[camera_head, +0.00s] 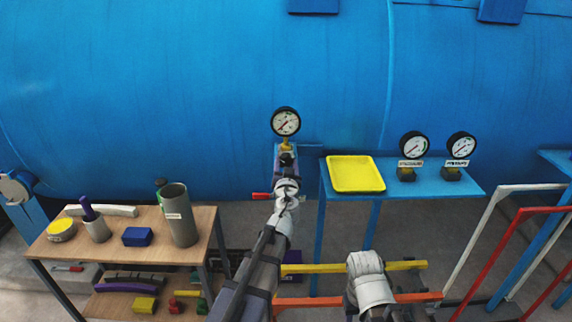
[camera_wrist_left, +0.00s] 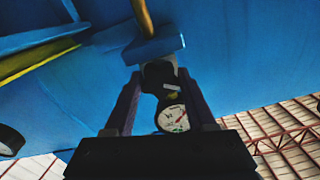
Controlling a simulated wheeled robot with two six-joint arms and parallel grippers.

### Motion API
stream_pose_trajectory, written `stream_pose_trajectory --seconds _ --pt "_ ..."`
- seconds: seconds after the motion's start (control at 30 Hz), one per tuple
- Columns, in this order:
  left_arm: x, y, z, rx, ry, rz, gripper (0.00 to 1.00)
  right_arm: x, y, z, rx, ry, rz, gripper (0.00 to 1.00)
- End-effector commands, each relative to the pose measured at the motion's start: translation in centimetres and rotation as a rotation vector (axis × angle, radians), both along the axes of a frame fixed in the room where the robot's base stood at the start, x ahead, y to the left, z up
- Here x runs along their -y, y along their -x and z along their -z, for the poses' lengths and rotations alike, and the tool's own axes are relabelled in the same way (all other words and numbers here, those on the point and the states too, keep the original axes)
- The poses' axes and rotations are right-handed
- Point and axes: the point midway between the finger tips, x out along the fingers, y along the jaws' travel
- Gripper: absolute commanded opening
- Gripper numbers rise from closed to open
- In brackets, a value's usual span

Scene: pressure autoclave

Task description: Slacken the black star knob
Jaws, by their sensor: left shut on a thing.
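The black star knob (camera_head: 287,159) sits on the blue bracket below a brass-stemmed pressure gauge (camera_head: 286,122) in the head view. In the left wrist view the dark knob (camera_wrist_left: 159,75) lies between my fingertips, with the gauge face (camera_wrist_left: 172,119) behind it. My left gripper (camera_head: 286,173) reaches up from below and is shut on the knob; its two fingers also show in the left wrist view (camera_wrist_left: 160,84). The gripper partly hides the knob and its mount. My right arm shows only as a pale link at the lower middle; its fingers are not visible.
A red-handled part (camera_head: 261,196) sticks out just left of my left gripper. A blue table (camera_head: 440,185) at right holds a yellow tray (camera_head: 355,160) and two gauges. A wooden bench (camera_head: 140,248) with containers stands left. Coloured rails (camera_head: 478,240) stand at right.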

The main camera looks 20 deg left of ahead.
Motion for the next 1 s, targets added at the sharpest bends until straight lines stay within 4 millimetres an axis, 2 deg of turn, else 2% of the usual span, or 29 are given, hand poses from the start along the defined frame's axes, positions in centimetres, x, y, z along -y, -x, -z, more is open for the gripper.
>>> stream_pose_trajectory --seconds 0.47,0.5,0.73,1.0 --pt "0.02 0.16 0.08 0.003 0.014 0.000 0.00 0.00 0.00 0.06 0.000 0.000 0.000 0.50" --pt "0.02 0.16 0.08 0.003 0.014 0.000 0.59 0.00 0.00 0.06 0.000 0.000 0.000 0.50" --pt "0.01 0.09 0.05 0.003 0.012 0.000 0.85 0.00 0.00 0.04 0.000 0.000 0.000 0.50" --pt "0.03 0.11 0.02 0.003 0.011 0.000 0.86 0.00 0.00 0.02 0.000 0.000 0.000 0.50"
